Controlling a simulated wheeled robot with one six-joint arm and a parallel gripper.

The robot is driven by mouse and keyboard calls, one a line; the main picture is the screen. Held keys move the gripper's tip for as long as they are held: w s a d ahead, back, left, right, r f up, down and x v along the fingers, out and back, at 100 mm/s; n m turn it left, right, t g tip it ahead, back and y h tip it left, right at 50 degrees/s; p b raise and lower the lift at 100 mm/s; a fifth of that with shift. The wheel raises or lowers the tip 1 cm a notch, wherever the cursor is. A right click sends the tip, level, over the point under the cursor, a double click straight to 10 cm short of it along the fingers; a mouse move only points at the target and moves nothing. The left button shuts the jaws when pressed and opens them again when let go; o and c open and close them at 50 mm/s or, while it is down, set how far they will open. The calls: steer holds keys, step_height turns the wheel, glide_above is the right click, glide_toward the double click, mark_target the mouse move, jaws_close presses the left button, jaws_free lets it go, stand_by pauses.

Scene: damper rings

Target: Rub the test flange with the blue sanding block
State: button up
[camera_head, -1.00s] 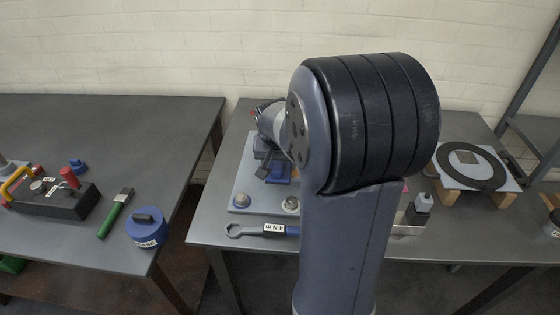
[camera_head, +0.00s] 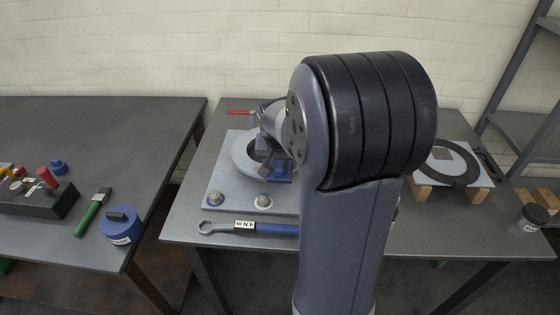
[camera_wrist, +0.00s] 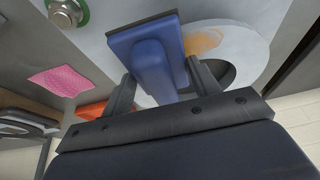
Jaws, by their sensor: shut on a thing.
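My gripper (camera_head: 270,168) is shut on the blue sanding block (camera_head: 281,174) at the flange's near right in the head view. In the wrist view the block (camera_wrist: 152,62) sits between the two dark fingers, its wide base facing away from me. The test flange (camera_head: 241,157) is a light grey ring on a pale plate, partly hidden by my arm. In the wrist view the flange (camera_wrist: 245,45) has an orange-brown patch (camera_wrist: 204,40) right beside the block. The block overlaps the ring's edge there; I cannot tell whether they touch.
The pale plate (camera_head: 229,183) has two bolts along its front. A blue-handled wrench (camera_head: 270,229) lies before it. A dark ring (camera_head: 451,174) rests on a board at the right. A pink cloth (camera_wrist: 58,80) shows in the wrist view. A blue tin (camera_head: 122,228) stands on the left table.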

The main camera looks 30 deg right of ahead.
steer(key=r, duration=0.1)
steer(key=r+p, duration=0.1)
steer(key=shift+w+a+r, duration=0.2)
steer(key=shift+a+r, duration=0.1)
steer(key=shift+r, duration=0.1)
steer(key=shift+d+r+p, duration=0.1)
steer(key=shift+r+p, duration=1.75)
steer(key=shift+r, duration=0.55)
steer(key=shift+f, duration=0.1)
